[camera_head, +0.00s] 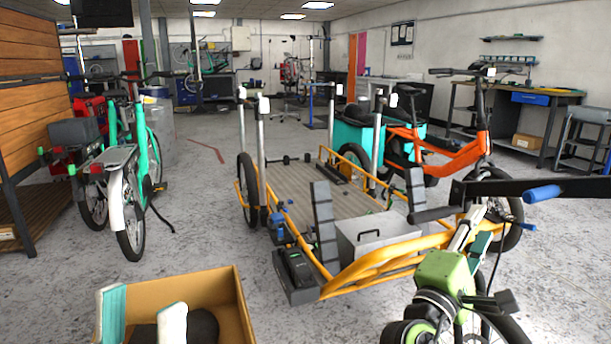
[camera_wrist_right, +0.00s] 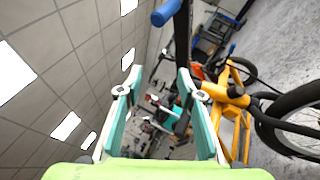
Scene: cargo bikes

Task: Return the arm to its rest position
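My left gripper (camera_head: 141,310) is at the bottom left of the head view, over a cardboard box (camera_head: 239,312). Its two teal-and-white fingers stand apart, with nothing seen held between them. My right gripper (camera_head: 476,232) is at the right, its green wrist in front of the cargo bike's (camera_head: 372,264) yellow-orange frame. It points up and away. In the right wrist view its two teal fingers (camera_wrist_right: 157,95) are spread, with only background between them.
A dark rounded object (camera_head: 203,326) lies in the box. A black handlebar with a blue grip (camera_head: 542,193) is close to my right gripper. The cargo bed carries a grey metal case (camera_head: 375,237). A green bike (camera_head: 140,165) stands left; grey floor between is clear.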

